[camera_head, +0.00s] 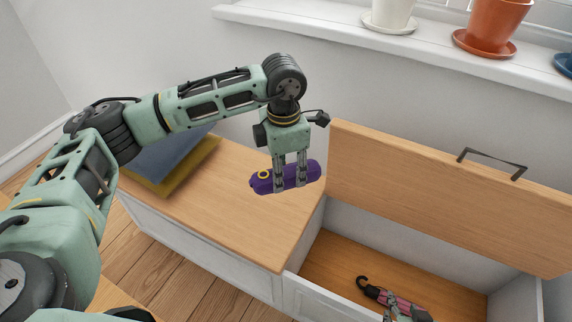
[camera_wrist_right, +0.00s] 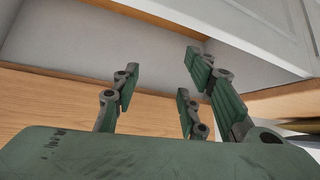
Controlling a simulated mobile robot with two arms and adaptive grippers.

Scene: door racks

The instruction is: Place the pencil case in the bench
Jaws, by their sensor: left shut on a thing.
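The purple pencil case (camera_head: 312,173) has a yellow ring on it. My left gripper (camera_head: 290,186) is shut on the pencil case and holds it near the bench's left seat section, close to the left edge of the raised lid. The bench (camera_head: 292,290) has its right compartment open, with the wooden lid (camera_head: 440,195) standing up at the back. My right gripper (camera_wrist_right: 165,95) is open, with nothing seen between its fingers in the right wrist view. In the head view only a small part of it shows at the bottom edge.
A folded umbrella (camera_head: 371,291) with a black hooked handle lies in the open compartment, whose wooden floor (camera_head: 345,262) is otherwise largely clear. Blue and yellow cushions (camera_head: 175,160) lie on the bench's left end. Potted plants (camera_head: 492,25) stand on the sill (camera_head: 330,22) above.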

